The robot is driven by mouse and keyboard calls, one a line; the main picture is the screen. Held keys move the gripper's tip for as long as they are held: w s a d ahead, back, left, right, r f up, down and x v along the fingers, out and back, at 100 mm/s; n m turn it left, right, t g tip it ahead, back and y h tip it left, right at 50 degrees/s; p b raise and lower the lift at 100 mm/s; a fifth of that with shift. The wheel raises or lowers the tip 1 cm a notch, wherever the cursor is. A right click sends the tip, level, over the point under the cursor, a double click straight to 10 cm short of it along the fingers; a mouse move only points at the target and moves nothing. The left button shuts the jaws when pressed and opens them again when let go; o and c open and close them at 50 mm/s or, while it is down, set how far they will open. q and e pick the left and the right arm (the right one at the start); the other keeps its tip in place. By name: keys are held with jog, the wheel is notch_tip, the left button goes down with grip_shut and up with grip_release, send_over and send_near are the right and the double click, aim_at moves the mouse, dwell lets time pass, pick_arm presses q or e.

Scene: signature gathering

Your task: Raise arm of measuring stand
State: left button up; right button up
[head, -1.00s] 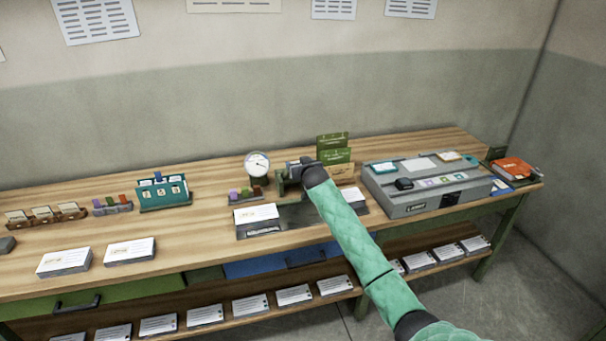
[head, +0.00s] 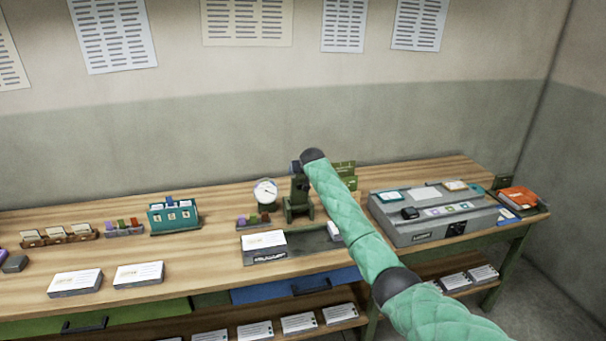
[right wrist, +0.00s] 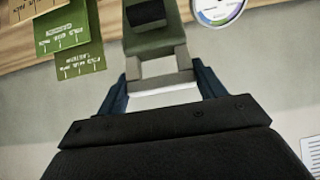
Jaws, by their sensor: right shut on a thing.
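The measuring stand (head: 297,207) is a dark green upright on the wooden table, with a round white dial (head: 265,191) just to its left. My right gripper (right wrist: 163,82) is shut on the end of the stand's olive-green arm (right wrist: 155,52), with one dark blue finger on each side of it. In the head view, my green right arm reaches the top of the stand, and its dark wrist hides most of the gripper there. The dial also shows at the top right of the right wrist view. My left gripper is not in view.
Green cards (head: 344,172) stand behind my arm. A grey box (head: 425,230) is to the right. A card stack (head: 264,246) and coloured stamps (head: 253,221) lie in front and left. A teal calendar holder (head: 174,217) stands farther left. The wall is behind.

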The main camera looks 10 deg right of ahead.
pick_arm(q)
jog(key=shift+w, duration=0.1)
pick_arm(e)
jog(key=shift+w, duration=0.1)
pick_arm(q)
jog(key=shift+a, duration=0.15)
pick_arm(e)
jog(key=o, duration=1.3)
jog(key=shift+c, duration=0.2)
jog(key=shift+o, duration=0.6)
jog(key=shift+w+f, duration=0.1)
jog(key=shift+w, duration=0.05)
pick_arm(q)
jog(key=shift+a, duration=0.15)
